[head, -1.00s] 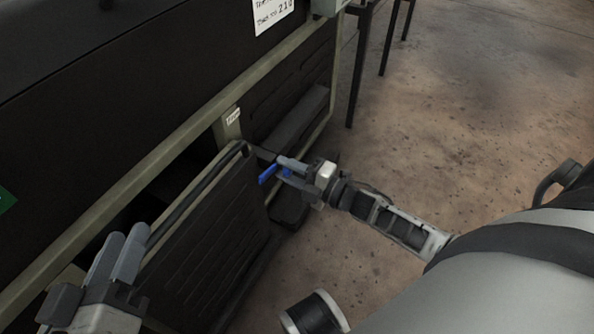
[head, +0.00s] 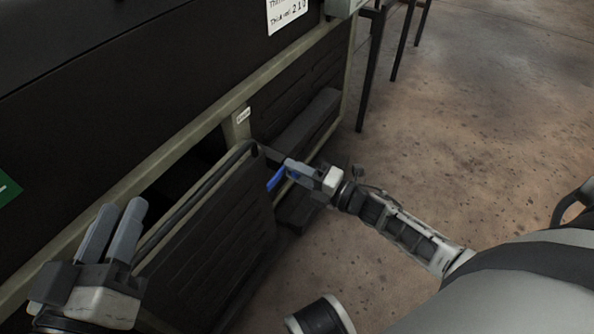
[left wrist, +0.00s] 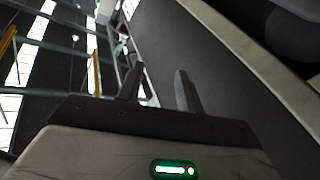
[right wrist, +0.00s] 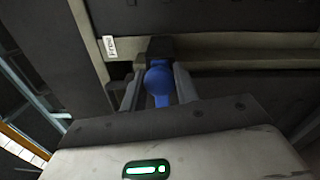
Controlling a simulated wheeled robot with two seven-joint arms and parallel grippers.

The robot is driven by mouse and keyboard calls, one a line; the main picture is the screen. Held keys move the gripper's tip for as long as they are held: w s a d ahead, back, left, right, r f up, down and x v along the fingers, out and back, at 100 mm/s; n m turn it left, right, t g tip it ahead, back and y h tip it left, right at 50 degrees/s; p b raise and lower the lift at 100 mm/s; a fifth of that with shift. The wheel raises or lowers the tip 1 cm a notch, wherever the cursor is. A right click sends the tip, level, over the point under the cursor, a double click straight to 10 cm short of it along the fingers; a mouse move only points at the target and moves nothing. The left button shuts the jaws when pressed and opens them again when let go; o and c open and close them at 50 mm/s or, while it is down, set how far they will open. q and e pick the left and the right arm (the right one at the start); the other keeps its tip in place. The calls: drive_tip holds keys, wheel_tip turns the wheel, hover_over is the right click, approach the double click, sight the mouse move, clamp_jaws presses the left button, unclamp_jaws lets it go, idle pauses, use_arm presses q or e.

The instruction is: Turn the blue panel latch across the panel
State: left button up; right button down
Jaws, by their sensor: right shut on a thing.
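My left gripper (head: 122,232) is empty at the lower left, near the panel's left end. Its fingers stand apart in the left wrist view (left wrist: 158,88).
The panel sits in an olive frame (head: 190,150), with a dark gap along its top edge. A small white label (head: 243,115) is on the post above the latch. A second ribbed panel (head: 300,95) lies further right. Dark legs (head: 377,60) stand behind; the floor right of them is clear.

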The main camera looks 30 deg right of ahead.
drive_tip(key=shift+d, duration=0.1)
drive_tip(key=c, duration=1.1)
unclamp_jaws()
drive_tip(key=shift+s, duration=0.2)
use_arm(q)
drive_tip(key=f+g+p, duration=0.1)
drive_tip(key=s+f+g+y+p, duration=0.1)
drive_tip(key=p, duration=0.1)
drive_tip(key=shift+f, duration=0.25)
use_arm(e)
drive_tip(key=v, duration=1.5)
drive_tip(key=shift+s+d, duration=0.2)
drive_tip(key=shift+s, duration=0.15)
use_arm(q)
drive_tip(key=shift+s, duration=0.15)
